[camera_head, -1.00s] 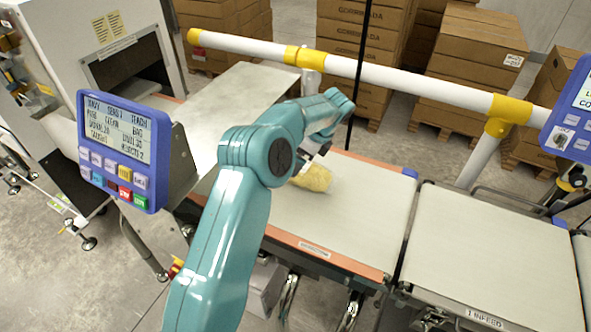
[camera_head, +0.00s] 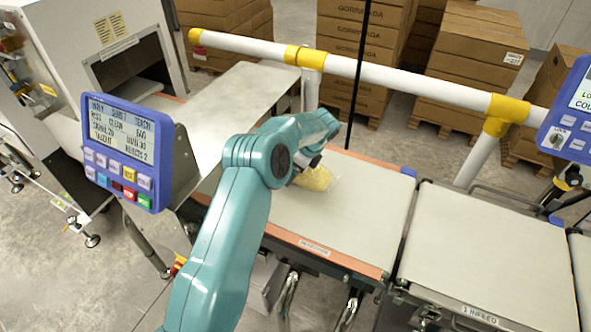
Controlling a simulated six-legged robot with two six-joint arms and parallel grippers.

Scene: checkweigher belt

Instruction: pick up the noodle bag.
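The noodle bag (camera_head: 318,178) is a clear bag with yellow contents. It lies on the pale belt (camera_head: 345,215) in the middle of the camera_head view, and its left part is hidden behind my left arm and gripper. My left gripper (camera_head: 300,175) is at the left end of the bag, pointing down. Its fingers are mostly hidden by my teal wrist, so I cannot tell whether they are open or touch the bag. My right gripper is not in view.
A blue control panel (camera_head: 127,152) stands to the left, and another (camera_head: 570,115) at the right edge. A white and yellow rail (camera_head: 400,83) runs behind the belt. The infeed belt (camera_head: 480,255) at right is empty. Stacked cartons (camera_head: 465,60) stand behind.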

